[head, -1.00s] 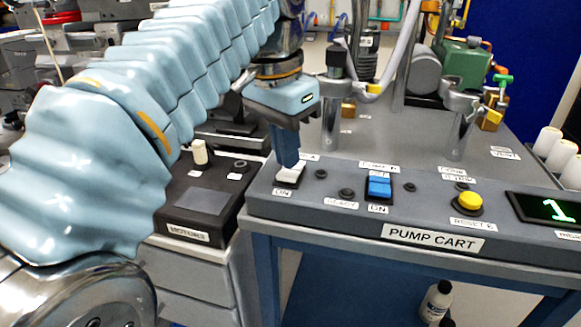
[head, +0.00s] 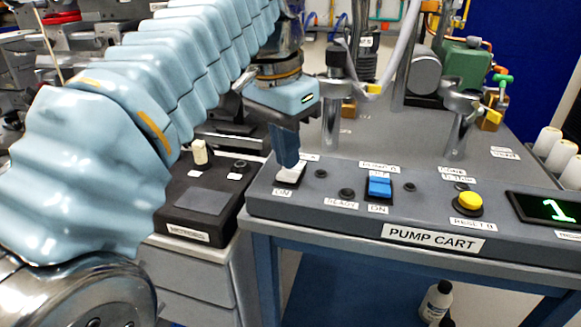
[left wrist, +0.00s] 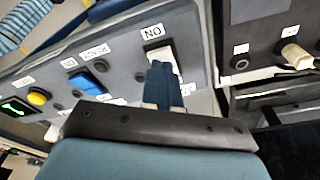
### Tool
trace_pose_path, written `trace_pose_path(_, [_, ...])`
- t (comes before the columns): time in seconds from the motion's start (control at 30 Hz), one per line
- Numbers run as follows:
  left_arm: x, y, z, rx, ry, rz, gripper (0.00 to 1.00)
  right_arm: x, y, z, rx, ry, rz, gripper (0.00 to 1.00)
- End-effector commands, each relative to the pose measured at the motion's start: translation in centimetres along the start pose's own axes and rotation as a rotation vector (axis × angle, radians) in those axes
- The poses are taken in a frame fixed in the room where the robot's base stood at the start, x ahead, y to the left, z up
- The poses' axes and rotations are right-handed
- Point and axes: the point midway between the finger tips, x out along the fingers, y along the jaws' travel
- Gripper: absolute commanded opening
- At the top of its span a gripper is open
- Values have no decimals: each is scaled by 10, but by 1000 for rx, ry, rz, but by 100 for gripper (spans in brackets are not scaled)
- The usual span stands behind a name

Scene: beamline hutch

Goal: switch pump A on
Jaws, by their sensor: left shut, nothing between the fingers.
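The pump cart's sloped panel (head: 335,222) carries a white rocker switch (head: 289,177) at its left end, with an ON label below it. A label above it is mostly hidden by my gripper and shows only an "A". My left gripper (head: 289,163) is shut and empty, pointing down with its fingertips at the upper part of the white rocker. In the left wrist view the blue fingers (left wrist: 164,88) overlap the white rocker (left wrist: 160,56). Whether they touch it is hard to tell. My right gripper is not in view.
A dark control box (head: 200,203) with a pale knob (head: 199,152) stands left. Metal posts and hoses rise behind the panel.

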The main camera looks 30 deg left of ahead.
Motion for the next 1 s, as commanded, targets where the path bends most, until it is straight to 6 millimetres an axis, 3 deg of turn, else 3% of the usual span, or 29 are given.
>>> trace_pose_path(1.0, [11, 0, 2, 0, 0, 0, 0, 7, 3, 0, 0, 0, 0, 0])
